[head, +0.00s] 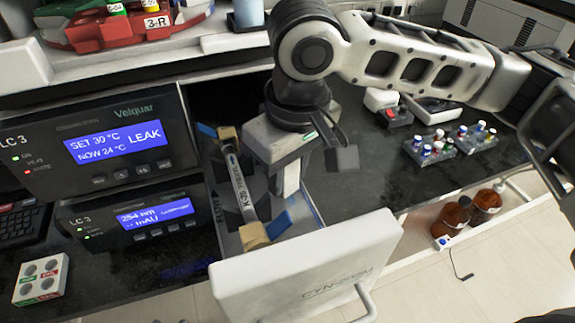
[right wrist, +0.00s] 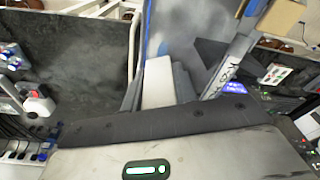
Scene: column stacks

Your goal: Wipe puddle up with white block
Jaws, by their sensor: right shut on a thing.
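My right gripper (head: 288,168) points down over the open column drawer (head: 300,265). It is shut on the white block (right wrist: 158,82), which sits between the dark fingers in the right wrist view. In the head view the white block (head: 291,180) hangs below the gripper, inside the drawer and right of the labelled column (head: 240,186). I cannot tell whether its lower end touches the drawer floor. A darker patch (head: 262,186) shows on the drawer floor beside the column; I cannot tell surely whether it is the puddle. The gripper hides part of the floor. My left gripper is out of view.
The column lies in tan and blue end holders close to the gripper. Two instrument modules (head: 100,145), one screen reading LEAK, stand left of the drawer. Vial racks (head: 450,143) stand on the dark bench at right. Brown bottles (head: 452,215) stand below the bench.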

